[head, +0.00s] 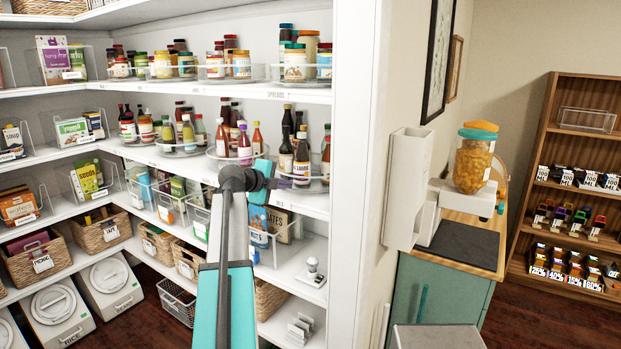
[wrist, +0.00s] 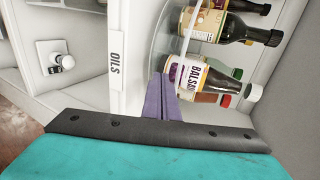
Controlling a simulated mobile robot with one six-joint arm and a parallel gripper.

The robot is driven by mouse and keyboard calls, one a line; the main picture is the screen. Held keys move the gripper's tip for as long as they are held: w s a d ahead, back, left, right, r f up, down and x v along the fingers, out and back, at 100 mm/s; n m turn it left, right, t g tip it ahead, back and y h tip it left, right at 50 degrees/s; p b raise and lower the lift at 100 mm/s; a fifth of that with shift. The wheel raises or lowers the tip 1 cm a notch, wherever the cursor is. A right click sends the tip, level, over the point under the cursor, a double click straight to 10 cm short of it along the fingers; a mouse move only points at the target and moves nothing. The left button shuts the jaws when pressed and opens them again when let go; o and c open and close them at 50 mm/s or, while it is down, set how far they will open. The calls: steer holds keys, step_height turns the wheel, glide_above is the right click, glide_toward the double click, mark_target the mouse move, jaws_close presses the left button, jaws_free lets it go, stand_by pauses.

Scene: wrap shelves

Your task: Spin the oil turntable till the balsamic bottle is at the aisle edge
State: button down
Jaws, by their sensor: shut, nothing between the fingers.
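The balsamic bottle (head: 302,158) stands upright on the oil turntable (head: 318,188), at the right end of the middle shelf, with its label facing outward. In the wrist view, which is turned sideways, the balsamic bottle (wrist: 205,78) lies just beyond my fingertips and its lower part is partly covered by them. The turntable's clear rim (wrist: 163,45) curves above the fingers there. My gripper (head: 292,183) is shut and empty in front of the turntable; its purple fingers (wrist: 162,92) are together. I cannot tell whether they touch the rim or bottle.
Other bottles (wrist: 228,22) share the turntable. A turntable of sauce bottles (head: 232,155) stands to its left. The shelf edge bears an OILS label (wrist: 116,56). A white upright wall (head: 352,150) closes the right side. Bins and baskets fill the shelves below.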

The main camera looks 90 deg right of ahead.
steer(key=shift+s+d, duration=0.15)
steer(key=shift+d, duration=0.25)
steer(key=shift+b, duration=0.4)
steer(key=shift+w+d+b, duration=0.35)
steer(key=shift+w+b, duration=0.4)
steer(key=shift+b, duration=0.1)
steer(key=shift+w+d+b, duration=0.2)
steer(key=shift+w+b, duration=0.05)
steer(key=shift+b, duration=0.1)
steer(key=shift+a, duration=0.15)
